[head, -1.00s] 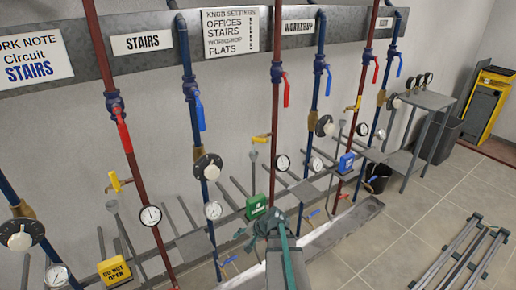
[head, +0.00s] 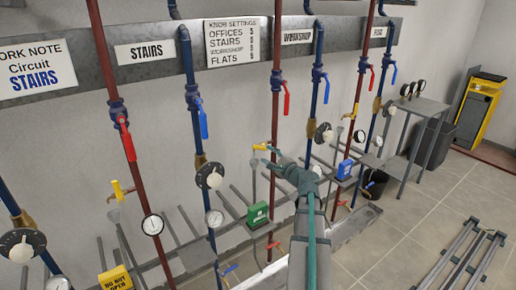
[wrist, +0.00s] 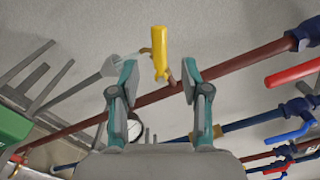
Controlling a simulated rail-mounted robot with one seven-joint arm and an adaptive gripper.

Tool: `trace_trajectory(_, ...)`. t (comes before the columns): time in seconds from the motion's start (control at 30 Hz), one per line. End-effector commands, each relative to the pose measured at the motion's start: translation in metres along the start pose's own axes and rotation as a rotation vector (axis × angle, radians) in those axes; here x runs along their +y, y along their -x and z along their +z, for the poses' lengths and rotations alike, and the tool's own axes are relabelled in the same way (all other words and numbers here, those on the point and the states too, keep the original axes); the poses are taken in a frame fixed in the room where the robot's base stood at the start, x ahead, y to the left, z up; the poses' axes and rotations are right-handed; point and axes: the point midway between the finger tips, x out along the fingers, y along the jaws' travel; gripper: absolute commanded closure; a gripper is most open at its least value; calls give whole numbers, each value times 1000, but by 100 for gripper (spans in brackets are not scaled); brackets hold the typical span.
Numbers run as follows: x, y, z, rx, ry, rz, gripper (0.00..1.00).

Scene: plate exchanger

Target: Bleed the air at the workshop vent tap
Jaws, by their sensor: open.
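The workshop vent tap, with its yellow handle, sits on the red pipe (head: 275,110) left of the WORKSHOP sign (head: 298,37). In the head view the tap (head: 260,147) shows just left of that pipe, close to my fingertips. In the wrist view its yellow handle (wrist: 160,50) stands upright between and a little beyond my fingertips. My gripper (head: 262,156) is open; in the wrist view its two teal fingers (wrist: 159,80) are spread to either side of the handle. I see no clear contact. A grey funnel (wrist: 109,67) shows beside the left finger.
A red-handled valve (head: 286,98) is higher on the same pipe. A green box (head: 257,213), a blue box (head: 345,169) and a yellow box (head: 115,278) sit along the low shelf. Gauges and black knobs stick out from neighbouring pipes. Metal rails (head: 462,255) lie on the floor at right.

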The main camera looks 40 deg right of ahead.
Motion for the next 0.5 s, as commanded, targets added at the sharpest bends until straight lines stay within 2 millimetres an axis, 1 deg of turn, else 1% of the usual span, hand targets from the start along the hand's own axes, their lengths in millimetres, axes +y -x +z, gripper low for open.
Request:
trace_trajectory(0.03, -2, -12, -1, -2, 0, 2, 53)
trace_trajectory(0.2, -2, -42, -1, -2, 2, 2, 53)
trace_trajectory(0.33, -1, -61, 0, -2, 3, 2, 53)
trace_trajectory(0.5, -1, -76, 0, -1, 2, 2, 53)
